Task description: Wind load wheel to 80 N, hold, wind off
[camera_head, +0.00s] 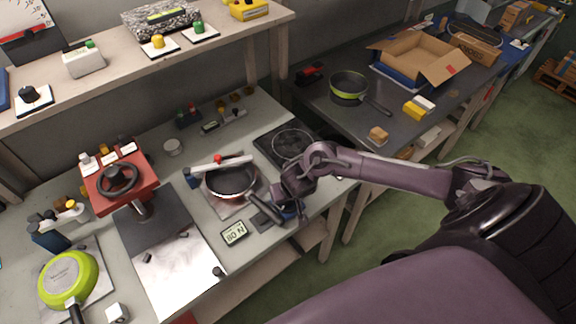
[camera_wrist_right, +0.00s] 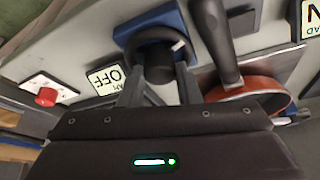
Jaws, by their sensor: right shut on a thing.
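The load wheel (camera_wrist_right: 157,58) is a small dark handwheel on a blue block (camera_wrist_right: 187,22). My right gripper (camera_wrist_right: 158,88) reaches over it with a finger on each side and is shut on it. In the head view my right gripper (camera_head: 289,203) is at the bench's front edge and mostly hides the wheel. A small display (camera_head: 234,233) left of it shows 80 and N. A pan (camera_head: 232,181) with a dark inside lies in the rig, its handle (camera_head: 264,207) pointing toward the wheel. A white bar with a red knob crosses above it. My left gripper is out of view.
A plate reading OFF (camera_wrist_right: 107,78) and a red button (camera_wrist_right: 47,97) are left of the wheel in the wrist view. A red machine (camera_head: 120,182) and a green pan (camera_head: 68,278) stand to the left. A cardboard box (camera_head: 418,57) is on the back-right table.

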